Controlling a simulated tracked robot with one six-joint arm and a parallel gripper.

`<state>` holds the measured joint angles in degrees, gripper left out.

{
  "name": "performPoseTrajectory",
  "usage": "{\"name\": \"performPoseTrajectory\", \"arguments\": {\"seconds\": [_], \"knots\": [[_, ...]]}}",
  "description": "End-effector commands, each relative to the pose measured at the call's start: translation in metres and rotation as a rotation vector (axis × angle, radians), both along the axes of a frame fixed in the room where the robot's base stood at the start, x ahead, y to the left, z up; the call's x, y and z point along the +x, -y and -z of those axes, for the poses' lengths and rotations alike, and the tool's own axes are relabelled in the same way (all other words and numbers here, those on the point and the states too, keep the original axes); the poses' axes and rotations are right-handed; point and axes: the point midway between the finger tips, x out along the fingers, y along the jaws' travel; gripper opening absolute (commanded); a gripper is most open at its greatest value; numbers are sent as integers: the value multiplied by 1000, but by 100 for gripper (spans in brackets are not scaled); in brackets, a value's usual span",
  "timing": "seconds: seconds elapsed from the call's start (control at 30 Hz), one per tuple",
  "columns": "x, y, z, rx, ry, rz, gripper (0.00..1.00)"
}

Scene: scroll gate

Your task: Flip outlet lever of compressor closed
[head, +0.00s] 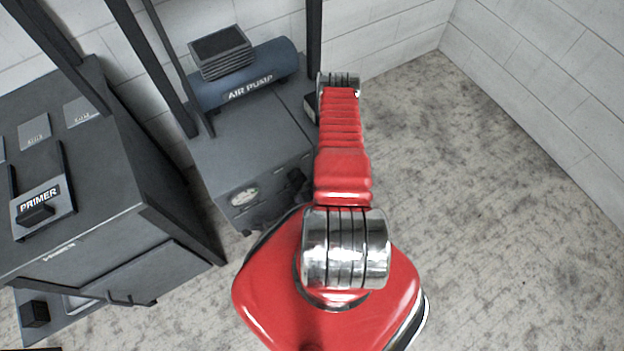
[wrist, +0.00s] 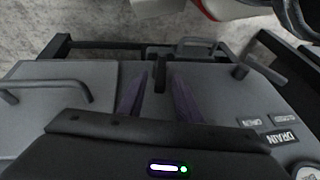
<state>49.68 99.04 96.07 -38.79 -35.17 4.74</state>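The compressor is a grey cabinet (head: 250,150) with a blue tank marked AIR PUMP (head: 250,88) on top, left of my red arm in the head view. In the wrist view my gripper (wrist: 158,92) has two dark purple fingers set apart, with a gap between them. A short dark upright piece (wrist: 160,76) shows in that gap, apart from both fingers as far as I can see. It may be the outlet lever; no label on it is readable. In the head view the gripper is mostly hidden by my arm.
A DRAIN label (wrist: 282,137) with smaller plates and part of a round gauge (wrist: 308,172) sit at the right in the wrist view. A PRIMER cabinet (head: 100,210) stands left. Black posts rise beside the compressor. Floor (head: 500,220) at right is clear.

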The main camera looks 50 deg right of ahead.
Motion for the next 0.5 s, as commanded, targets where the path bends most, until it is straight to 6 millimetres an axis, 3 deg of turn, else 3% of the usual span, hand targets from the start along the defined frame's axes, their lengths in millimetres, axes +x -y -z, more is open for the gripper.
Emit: {"name": "performPoseTrajectory", "arguments": {"seconds": [0.5], "knots": [[-30,6,-65,0,0,3,31]]}}
